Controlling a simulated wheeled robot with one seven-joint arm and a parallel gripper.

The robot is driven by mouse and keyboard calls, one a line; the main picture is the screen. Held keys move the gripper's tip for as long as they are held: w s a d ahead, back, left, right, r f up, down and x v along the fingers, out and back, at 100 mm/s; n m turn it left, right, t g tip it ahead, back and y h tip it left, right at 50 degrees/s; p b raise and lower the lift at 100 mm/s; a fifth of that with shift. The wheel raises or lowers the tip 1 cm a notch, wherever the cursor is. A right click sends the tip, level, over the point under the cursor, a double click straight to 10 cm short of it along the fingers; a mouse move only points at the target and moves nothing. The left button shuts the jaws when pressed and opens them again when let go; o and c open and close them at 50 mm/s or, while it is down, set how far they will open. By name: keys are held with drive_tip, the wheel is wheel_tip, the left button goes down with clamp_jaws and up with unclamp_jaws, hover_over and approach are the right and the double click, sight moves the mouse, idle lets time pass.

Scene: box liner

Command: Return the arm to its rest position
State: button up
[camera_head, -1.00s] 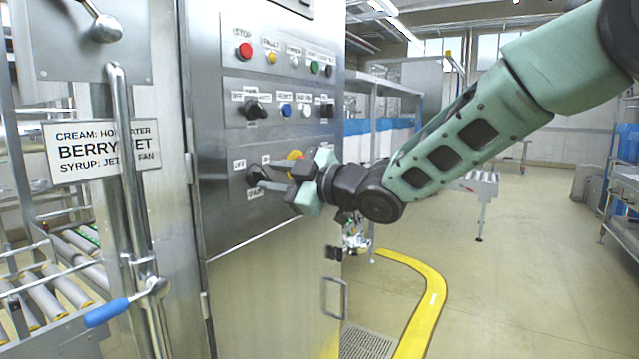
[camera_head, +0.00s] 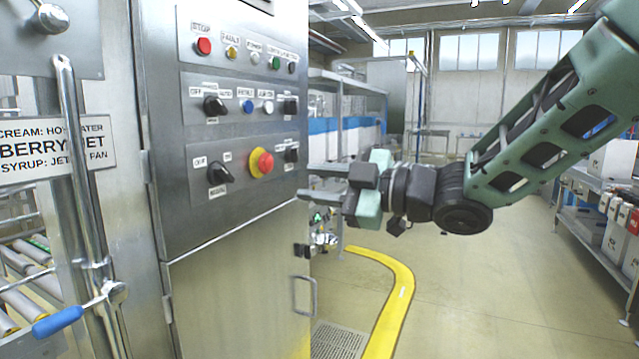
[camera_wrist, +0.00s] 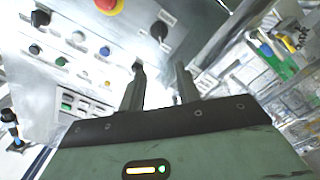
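My arm, green with dark joints, reaches in from the right in the head view. My gripper (camera_head: 303,181) is at the right edge of the steel control panel (camera_head: 235,225), level with its lower row of controls. Its two fingers are apart with nothing between them; they also show apart in the wrist view (camera_wrist: 158,70). From the head view I cannot tell how close the fingertips are to the panel edge. A black selector knob (camera_head: 220,172) and a red emergency button on a yellow collar (camera_head: 261,161) are in full view left of the gripper.
A pipe with a blue-handled lever (camera_head: 56,321) stands left of the panel. A cabinet door handle (camera_head: 304,296) sticks out below the gripper. Shelves with boxes (camera_head: 600,230) stand at the far right. The floor (camera_head: 500,290) between is clear, with a yellow line.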

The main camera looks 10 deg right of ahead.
drive_tip(key=shift+f, duration=0.1)
drive_tip(key=s+f+m+g+h, duration=0.1)
drive_tip(key=s+f+m+h, duration=0.3)
drive_tip(key=f+m+h, duration=0.55)
drive_tip(key=s+f+m+g+h, duration=0.25)
drive_tip(key=s+f+g, duration=0.45)
drive_tip(key=s+f, duration=0.55)
drive_tip(key=s+d+g+h, duration=0.2)
drive_tip(key=s+g, duration=0.1)
drive_tip(key=s, duration=0.9)
wheel_tip(320, 180, up, 12)
drive_tip(key=w+p, duration=0.1)
drive_tip(key=p, duration=1.1)
drive_tip(key=shift+p, duration=0.4)
drive_tip(key=shift+d+r, duration=0.1)
drive_tip(key=shift+d, duration=0.05)
